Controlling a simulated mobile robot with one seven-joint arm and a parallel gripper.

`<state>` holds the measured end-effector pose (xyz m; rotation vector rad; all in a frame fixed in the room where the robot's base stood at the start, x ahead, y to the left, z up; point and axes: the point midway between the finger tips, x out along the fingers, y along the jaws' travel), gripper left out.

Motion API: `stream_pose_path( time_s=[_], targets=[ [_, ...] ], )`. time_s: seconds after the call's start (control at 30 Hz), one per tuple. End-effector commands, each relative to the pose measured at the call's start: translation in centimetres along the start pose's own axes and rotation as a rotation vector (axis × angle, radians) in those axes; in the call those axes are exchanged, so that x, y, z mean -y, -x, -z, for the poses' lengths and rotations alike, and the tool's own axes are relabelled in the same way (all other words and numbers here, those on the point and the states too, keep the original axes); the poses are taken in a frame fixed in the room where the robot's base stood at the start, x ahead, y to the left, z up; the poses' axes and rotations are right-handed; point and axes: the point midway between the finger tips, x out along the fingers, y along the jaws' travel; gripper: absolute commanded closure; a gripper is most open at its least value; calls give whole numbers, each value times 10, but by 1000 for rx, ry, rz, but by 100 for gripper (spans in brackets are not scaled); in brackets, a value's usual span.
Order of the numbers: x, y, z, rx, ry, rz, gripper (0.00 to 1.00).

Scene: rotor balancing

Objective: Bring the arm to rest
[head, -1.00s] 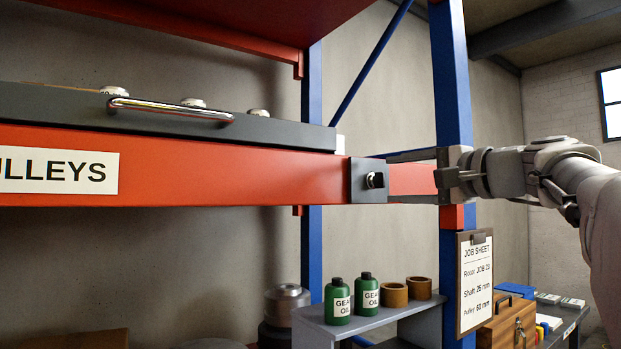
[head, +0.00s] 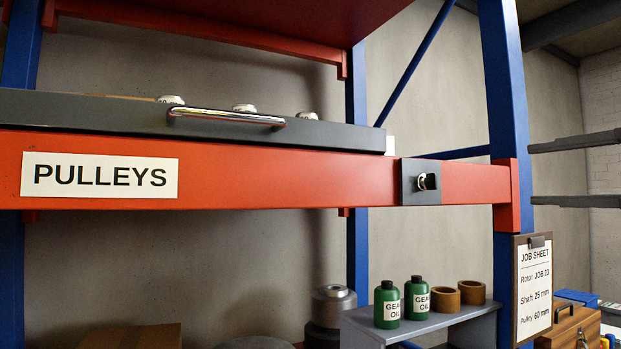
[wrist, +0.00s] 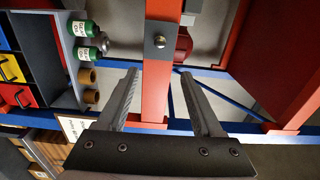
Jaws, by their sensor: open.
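My gripper (head: 574,171) shows at the right edge of the head view, only its two dark fingers in sight, one above the other. The fingers are apart with nothing between them. They are to the right of the blue rack upright (head: 508,120) and of the lock (head: 427,182) on the red beam (head: 300,178). In the wrist view my gripper (wrist: 163,92) has its fingers spread, with the red beam (wrist: 158,85) and the lock (wrist: 159,41) showing beyond and between them. The rest of my arm is out of the head view.
A dark drawer (head: 60,111) with a chrome handle (head: 227,117) sits above the PULLEYS label (head: 99,175). Gear oil bottles (head: 387,304) and brown rings (head: 446,302) stand on a grey shelf (head: 420,329). A job sheet (head: 533,287) hangs on the upright.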

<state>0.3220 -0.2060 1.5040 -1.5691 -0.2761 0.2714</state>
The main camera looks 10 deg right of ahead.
Motion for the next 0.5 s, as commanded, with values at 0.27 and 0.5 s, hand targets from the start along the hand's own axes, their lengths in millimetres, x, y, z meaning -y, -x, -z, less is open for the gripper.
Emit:
stream_pose_path(
  time_s=[0.27,0.5],
  targets=[
    [0,0,0,0,0,0,32],
    [-31,-40,-36,89,-12,-109,32]
  ],
)
